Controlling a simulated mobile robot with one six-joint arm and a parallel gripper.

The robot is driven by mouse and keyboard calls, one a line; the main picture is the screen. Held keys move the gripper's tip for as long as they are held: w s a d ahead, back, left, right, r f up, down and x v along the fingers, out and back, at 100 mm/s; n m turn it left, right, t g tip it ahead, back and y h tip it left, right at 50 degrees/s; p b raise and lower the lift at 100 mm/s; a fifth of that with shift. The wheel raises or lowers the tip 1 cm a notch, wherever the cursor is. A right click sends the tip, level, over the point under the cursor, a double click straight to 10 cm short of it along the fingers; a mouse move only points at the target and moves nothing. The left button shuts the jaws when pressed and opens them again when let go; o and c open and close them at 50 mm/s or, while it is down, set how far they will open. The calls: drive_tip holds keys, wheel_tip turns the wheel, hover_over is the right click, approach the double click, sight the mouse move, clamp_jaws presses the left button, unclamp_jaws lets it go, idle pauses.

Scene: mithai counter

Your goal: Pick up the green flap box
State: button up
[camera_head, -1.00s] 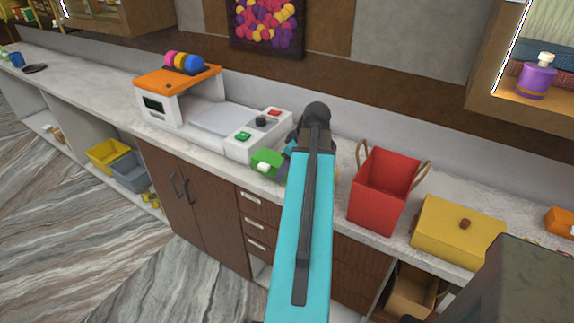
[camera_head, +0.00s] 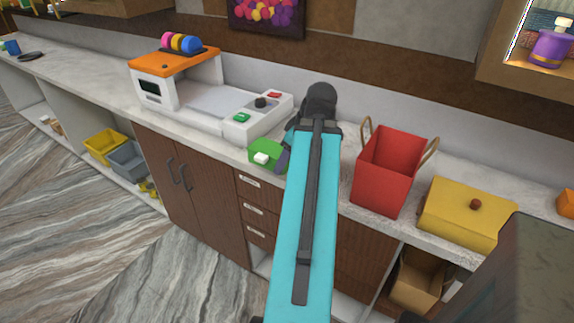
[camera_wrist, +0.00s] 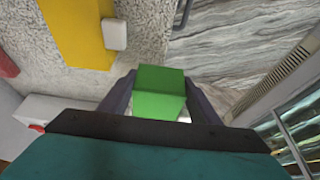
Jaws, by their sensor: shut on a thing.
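The green flap box (camera_head: 266,153) is at the front edge of the counter, just left of my arm in the head view, with a small white tab on its front. In the wrist view the green box (camera_wrist: 160,92) sits between the two dark fingers of my gripper (camera_wrist: 160,95). The gripper is shut on it. In the head view my arm hides the right side of the box and most of the gripper. I cannot tell whether the box still touches the counter.
A white and orange machine (camera_head: 178,88) with a control panel stands left of the box. A red bag with handles (camera_head: 385,172) and a yellow lidded box (camera_head: 462,212) stand to the right on the counter (camera_head: 90,75). Cabinets (camera_head: 205,195) are below.

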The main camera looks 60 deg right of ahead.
drive_tip(key=shift+s+a+f+b, duration=0.2)
drive_tip(key=shift+a+b, duration=0.3)
drive_tip(key=shift+b, duration=1.5)
drive_tip(key=shift+s+a+r+b, duration=0.15)
drive_tip(key=shift+s+a+b, duration=0.1)
drive_tip(key=shift+b, duration=0.45)
drive_tip(key=shift+a+r, duration=0.1)
drive_tip(key=shift+r, duration=0.05)
drive_tip(key=shift+w, duration=0.1)
drive_tip(key=w+a+f, duration=0.1)
drive_tip(key=w+a, duration=0.8)
drive_tip(key=w, duration=0.3)
drive_tip(key=w+a+f, duration=0.1)
drive_tip(key=w+a, duration=0.7)
drive_tip(key=w, duration=0.5)
drive_tip(key=w+a, duration=0.4)
drive_tip(key=a, duration=0.5)
drive_tip(key=w+a, duration=0.4)
drive_tip(key=a, duration=0.5)
drive_tip(key=w+a+f, duration=0.1)
drive_tip(key=w+a, duration=0.3)
drive_tip(key=a, duration=0.5)
drive_tip(key=shift+a, duration=0.35)
